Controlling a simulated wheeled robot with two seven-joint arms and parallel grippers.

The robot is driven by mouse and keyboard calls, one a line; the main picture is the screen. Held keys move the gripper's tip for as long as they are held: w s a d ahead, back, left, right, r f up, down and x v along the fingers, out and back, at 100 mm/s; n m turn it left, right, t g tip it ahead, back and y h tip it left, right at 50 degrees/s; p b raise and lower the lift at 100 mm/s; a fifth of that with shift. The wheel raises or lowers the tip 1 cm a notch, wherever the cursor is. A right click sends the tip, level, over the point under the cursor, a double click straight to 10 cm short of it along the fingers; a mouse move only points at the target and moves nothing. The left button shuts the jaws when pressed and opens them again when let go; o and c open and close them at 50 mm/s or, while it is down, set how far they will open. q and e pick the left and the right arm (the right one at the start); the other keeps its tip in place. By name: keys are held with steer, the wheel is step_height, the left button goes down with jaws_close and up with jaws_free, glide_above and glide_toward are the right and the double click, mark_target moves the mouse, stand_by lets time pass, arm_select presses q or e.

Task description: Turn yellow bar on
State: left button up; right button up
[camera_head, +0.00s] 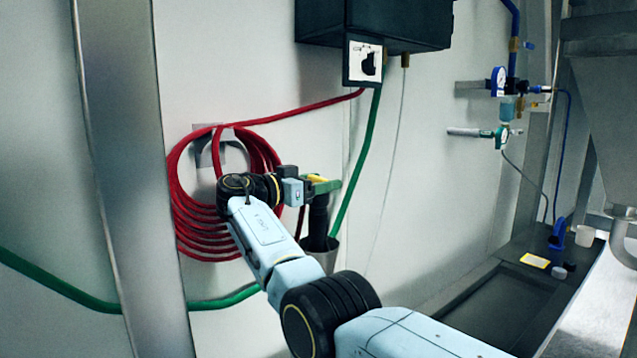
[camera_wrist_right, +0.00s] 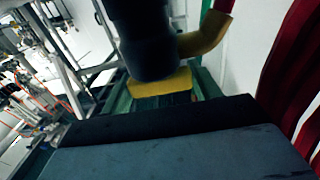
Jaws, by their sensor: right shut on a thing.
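The yellow bar (camera_head: 325,186) shows at the tip of my right gripper (camera_head: 308,188), above a black upright fitting (camera_head: 319,215) near the red hose coil. My right gripper is shut on the bar; the gripper partly hides it. In the right wrist view the yellow bar (camera_wrist_right: 160,83) lies just beyond the dark gripper body (camera_wrist_right: 180,140), under a blurred black cylinder (camera_wrist_right: 145,40). A bent brass-coloured piece (camera_wrist_right: 207,34) joins that cylinder on the right. My left gripper is not in view.
A coiled red hose (camera_head: 190,222) hangs on the wall behind my wrist. A green hose (camera_head: 362,140) runs down beside the fitting. A grey cup-shaped holder (camera_head: 323,255) sits below. A dark box (camera_head: 385,22) hangs above; a metal post (camera_head: 130,150) stands left.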

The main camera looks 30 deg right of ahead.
stand_by(0.5)
steer(key=o, duration=1)
steer(key=shift+d, duration=0.1)
steer(key=a, duration=0.7)
steer(key=shift+s+a, duration=0.25)
steer(key=shift+a, duration=0.05)
